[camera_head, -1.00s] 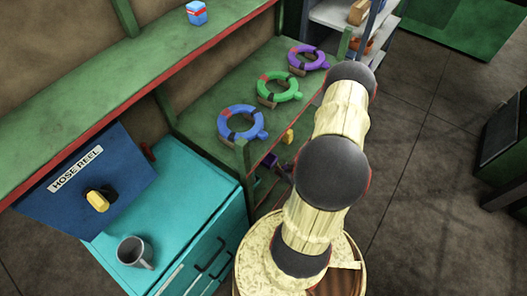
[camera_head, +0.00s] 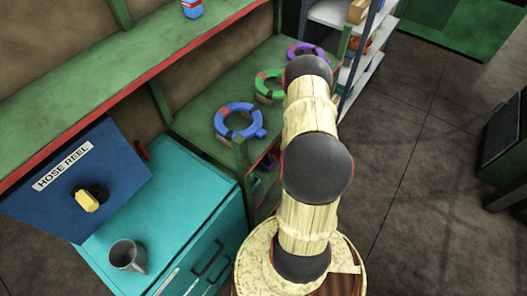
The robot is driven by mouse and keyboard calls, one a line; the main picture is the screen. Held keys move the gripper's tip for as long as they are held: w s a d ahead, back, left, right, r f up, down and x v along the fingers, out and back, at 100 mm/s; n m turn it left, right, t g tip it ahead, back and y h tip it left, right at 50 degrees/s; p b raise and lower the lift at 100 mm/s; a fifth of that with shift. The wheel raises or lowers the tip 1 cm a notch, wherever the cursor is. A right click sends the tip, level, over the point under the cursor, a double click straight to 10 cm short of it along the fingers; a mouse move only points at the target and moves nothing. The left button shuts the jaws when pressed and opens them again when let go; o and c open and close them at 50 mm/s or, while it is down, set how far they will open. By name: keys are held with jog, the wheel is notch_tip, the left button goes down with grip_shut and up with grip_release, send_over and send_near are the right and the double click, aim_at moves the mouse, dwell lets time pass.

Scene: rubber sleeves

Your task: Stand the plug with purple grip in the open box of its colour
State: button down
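My gripper is out of view; only my arm's links show, rising up the middle of the picture. On the lower shelf, left of my arm, a small dark purple thing (camera_head: 268,161) shows in part. It is too small and shaded to tell whether it is the plug with purple grip or a box. My arm and the shelf edge hide most of that shelf. No open purple box can be made out.
Blue (camera_head: 238,121), green (camera_head: 268,88) and purple (camera_head: 304,51) rings lie on the green shelf. A teal cabinet (camera_head: 190,200) bears a grey mug (camera_head: 127,255). A blue hose reel panel (camera_head: 75,185) stands left.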

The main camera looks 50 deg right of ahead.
jog(key=shift+f, duration=0.35)
jog(key=shift+r, duration=0.1)
jog(key=c, duration=2.1)
grip_release()
jog(key=shift+f, duration=0.2)
jog(key=shift+c, duration=0.2)
jog(key=o, duration=0.6)
jog(key=shift+r, duration=0.2)
